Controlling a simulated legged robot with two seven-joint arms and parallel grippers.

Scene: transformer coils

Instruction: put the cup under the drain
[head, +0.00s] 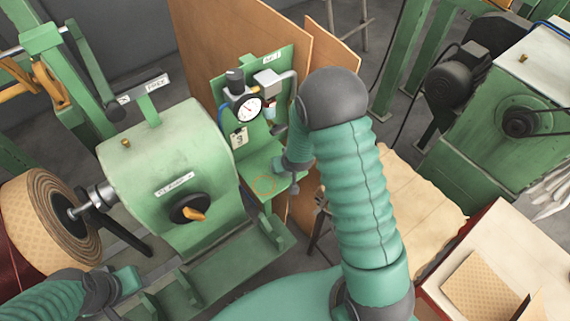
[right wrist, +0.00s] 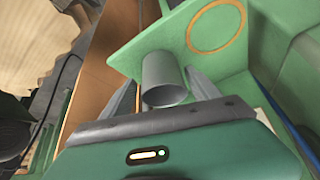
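A small grey cup (right wrist: 164,82) is between the two fingers of my right gripper (right wrist: 162,85), its open end towards the wrist camera. The fingers appear closed on its sides. The cup overlaps the edge of a green shelf (right wrist: 150,35) with an orange ring (right wrist: 215,25) on it, clear of the ring. In the head view the right gripper (head: 291,183) is at the shelf's right side, partly hidden by its arm. The gauge and filter unit (head: 252,106) is on the panel above the ringed shelf (head: 250,163); its drain is not clear. My left gripper (head: 124,282) is low at left, its fingers unclear.
A green machine housing (head: 165,165) with an orange-handled knob (head: 190,209) stands left of the shelf. A brown paper roll (head: 40,215) is farther left. A wooden board (head: 215,35) stands behind the panel. A red-edged white table (head: 510,250) is at the lower right.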

